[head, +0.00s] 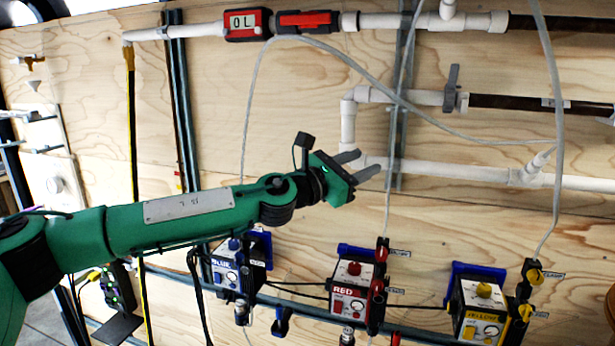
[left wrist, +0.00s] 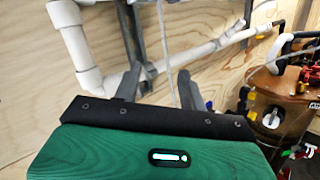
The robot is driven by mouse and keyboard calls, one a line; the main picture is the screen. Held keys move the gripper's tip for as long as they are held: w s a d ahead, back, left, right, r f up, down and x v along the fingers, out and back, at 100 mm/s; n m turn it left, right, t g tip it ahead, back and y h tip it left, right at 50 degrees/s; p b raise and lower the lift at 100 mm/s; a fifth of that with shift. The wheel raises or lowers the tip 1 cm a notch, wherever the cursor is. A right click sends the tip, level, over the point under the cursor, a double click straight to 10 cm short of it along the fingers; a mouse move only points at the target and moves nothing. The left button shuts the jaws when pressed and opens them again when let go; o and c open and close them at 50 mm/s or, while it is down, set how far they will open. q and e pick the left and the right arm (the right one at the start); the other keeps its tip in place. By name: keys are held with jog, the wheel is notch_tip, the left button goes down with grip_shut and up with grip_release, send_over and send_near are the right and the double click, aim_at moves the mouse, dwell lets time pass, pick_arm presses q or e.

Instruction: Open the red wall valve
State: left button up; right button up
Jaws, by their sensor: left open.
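In the head view a red valve handle (head: 305,20) lies along the white pipe at the top of the plywood wall, right of a red meter reading "0L" (head: 247,24). Another red valve (head: 380,250) sits lower, on the tube beside the box marked RED (head: 353,285). Which one the task means I cannot tell. My left gripper (head: 368,160) is open and empty, in front of the white pipes, above the RED box and well below the top handle. Its spread fingers also show in the left wrist view (left wrist: 158,72). Neither red valve is clearly seen there.
A blue-labelled box (head: 230,270) and a yellow-labelled box (head: 480,305) flank the RED box. Thin grey hoses (head: 440,122) hang across the wall. A grey-handled valve (head: 452,88) is on the middle pipe. A brown tank (left wrist: 280,100) stands at right in the wrist view.

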pick_arm(q)
jog(key=s+f+n+t+y, duration=0.1)
jog(key=s+f+n+t, duration=0.15)
jog(key=f+n, duration=0.5)
jog(key=s+f+n+t+y, duration=0.1)
jog(key=s+f+n+y, duration=0.1)
jog(key=s+f+n, duration=0.35)
jog(key=s+a+f+n+y, duration=0.35)
jog(key=a+f+n, duration=0.25)
jog(key=f+n, duration=0.4)
jog(key=s+a+f+n+y, duration=0.2)
jog(key=a+f+n+y, duration=0.3)
jog(key=a+f+n, duration=0.5)
jog(key=s+a+f+n+g+y, duration=0.2)
jog(key=s+a+f+n+g, duration=0.3)
jog(key=s, duration=0.5)
jog(key=s+a+f+n+g+y, duration=0.1)
jog(key=s+a+f+n+g, duration=0.1)
jog(key=s+a+f+n, duration=0.65)
jog(key=s+a+f+n+g+y, duration=0.25)
jog(key=s+a+f+g, duration=0.2)
jog(key=s, duration=0.75)
notch_tip(320, 180, down, 29)
jog(key=w+d+h, duration=0.1)
jog(key=s+a+f+g, duration=0.2)
jog(key=s+a+f, duration=0.1)
jog(key=s+f, duration=1.7)
jog(key=shift+a+f+m, duration=0.2)
jog(key=shift+f+m, duration=0.1)
jog(key=shift+f, duration=0.65)
